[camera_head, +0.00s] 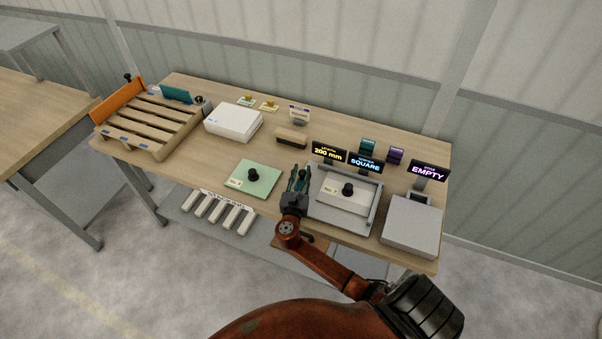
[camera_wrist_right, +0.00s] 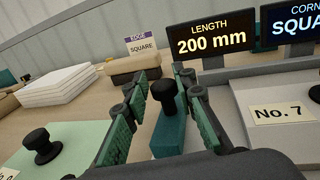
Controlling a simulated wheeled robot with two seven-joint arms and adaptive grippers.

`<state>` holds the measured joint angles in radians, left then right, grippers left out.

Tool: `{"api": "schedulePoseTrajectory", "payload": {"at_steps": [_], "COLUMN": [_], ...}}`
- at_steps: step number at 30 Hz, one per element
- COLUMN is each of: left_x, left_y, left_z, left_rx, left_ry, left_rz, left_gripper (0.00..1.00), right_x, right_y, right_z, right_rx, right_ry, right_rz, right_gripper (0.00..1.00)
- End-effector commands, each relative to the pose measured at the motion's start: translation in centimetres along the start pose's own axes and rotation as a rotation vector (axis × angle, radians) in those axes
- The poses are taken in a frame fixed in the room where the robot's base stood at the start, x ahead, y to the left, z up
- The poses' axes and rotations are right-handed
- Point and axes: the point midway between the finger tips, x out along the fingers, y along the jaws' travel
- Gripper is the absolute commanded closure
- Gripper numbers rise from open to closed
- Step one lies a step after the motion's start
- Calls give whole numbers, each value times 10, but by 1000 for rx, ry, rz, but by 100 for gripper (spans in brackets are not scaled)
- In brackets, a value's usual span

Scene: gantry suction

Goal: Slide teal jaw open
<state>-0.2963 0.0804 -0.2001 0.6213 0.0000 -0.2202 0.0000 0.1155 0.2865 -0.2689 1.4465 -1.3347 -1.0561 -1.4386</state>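The teal jaw (camera_wrist_right: 170,135) is a small teal block with a black knob (camera_wrist_right: 168,96) on top, beside the grey measuring tray. In the right wrist view it stands between the fingers of my right gripper (camera_wrist_right: 160,110). The green-padded fingers are apart, one on each side of the knob, with a visible gap on the left; contact on the right is unclear. In the head view my right gripper (camera_head: 299,180) is at the left edge of the grey tray (camera_head: 375,215) and mostly hides the jaw. My left gripper is out of view.
A white No. 7 plate (camera_head: 335,198) with a black knob lies in the tray. A green plate (camera_head: 248,185) lies left. Behind stand the 200 mm sign (camera_head: 329,152) and SQUARE sign (camera_head: 366,163). A pallet-like rack (camera_head: 150,130) with orange and teal boards is far left.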

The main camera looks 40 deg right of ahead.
Motion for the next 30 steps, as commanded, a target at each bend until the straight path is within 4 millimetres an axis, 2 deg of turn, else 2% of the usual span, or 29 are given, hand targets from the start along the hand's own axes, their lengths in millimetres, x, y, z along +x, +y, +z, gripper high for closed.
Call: {"api": "schedulePoseTrajectory", "payload": {"at_steps": [3, 6, 14, 17, 20, 30], "left_x": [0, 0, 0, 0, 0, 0], "left_y": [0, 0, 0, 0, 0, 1], "left_z": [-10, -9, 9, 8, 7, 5], "left_rx": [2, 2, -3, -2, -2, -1], "left_ry": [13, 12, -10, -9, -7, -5], "left_rz": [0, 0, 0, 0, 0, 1], "left_gripper": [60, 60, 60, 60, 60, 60], "right_x": [0, 0, 0, -6, -20, -89], "right_y": [1, 0, -1, -1, -1, 0], "right_z": [1, 1, 0, 0, 0, -1], "right_rx": [1, 1, 0, 0, 0, 1], "right_ry": [-1, -1, -1, 0, 1, 2], "right_rz": [2, 1, -2, -1, -2, -1], "right_gripper": [68, 61, 61, 61, 61, 61]}}
